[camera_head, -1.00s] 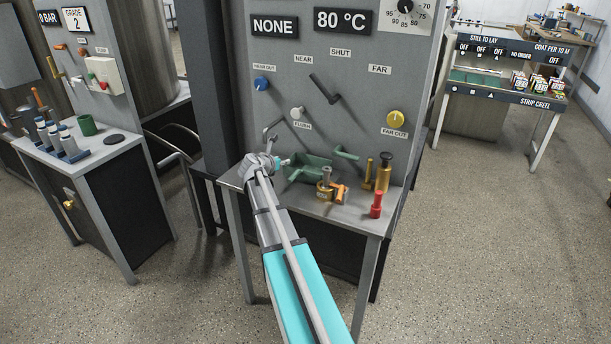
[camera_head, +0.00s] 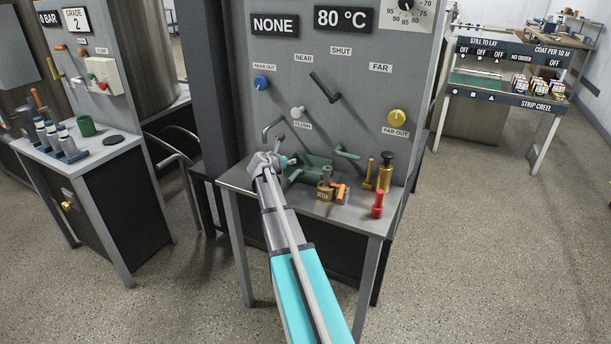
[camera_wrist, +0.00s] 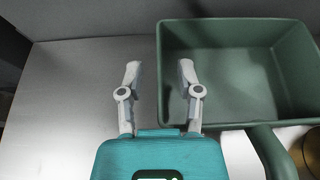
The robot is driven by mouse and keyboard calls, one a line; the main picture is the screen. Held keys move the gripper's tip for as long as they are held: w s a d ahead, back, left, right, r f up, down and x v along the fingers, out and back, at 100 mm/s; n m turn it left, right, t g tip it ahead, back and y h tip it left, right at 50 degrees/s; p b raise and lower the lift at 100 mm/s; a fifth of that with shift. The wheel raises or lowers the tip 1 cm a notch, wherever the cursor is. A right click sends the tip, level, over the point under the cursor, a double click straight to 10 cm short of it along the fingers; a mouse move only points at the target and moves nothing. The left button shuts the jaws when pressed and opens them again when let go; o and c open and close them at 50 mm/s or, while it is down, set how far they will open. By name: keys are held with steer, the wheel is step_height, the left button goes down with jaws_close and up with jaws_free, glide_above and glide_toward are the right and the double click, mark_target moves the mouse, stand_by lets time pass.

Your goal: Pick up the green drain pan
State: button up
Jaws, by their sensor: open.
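The green drain pan (camera_head: 314,168) stands upright on the grey table at the foot of the panel. In the wrist view the empty pan (camera_wrist: 235,110) fills the right side, with its green handle (camera_wrist: 273,150) at the lower right. My gripper (camera_wrist: 158,72) is open, one finger on each side of the pan's left wall. The right finger shows over the pan's inside and the left finger over bare table. I cannot tell whether either finger touches the wall. In the head view my gripper (camera_head: 284,160) is at the pan's left end and partly covers it.
A brass and orange fitting (camera_head: 330,190), brass cylinders (camera_head: 384,172) and a red-handled tool (camera_head: 377,205) stand right of the pan. The panel with levers and knobs (camera_head: 325,87) rises behind. The table (camera_wrist: 65,105) is bare left of the pan.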

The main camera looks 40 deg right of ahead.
stand_by(0.5)
jaws_close()
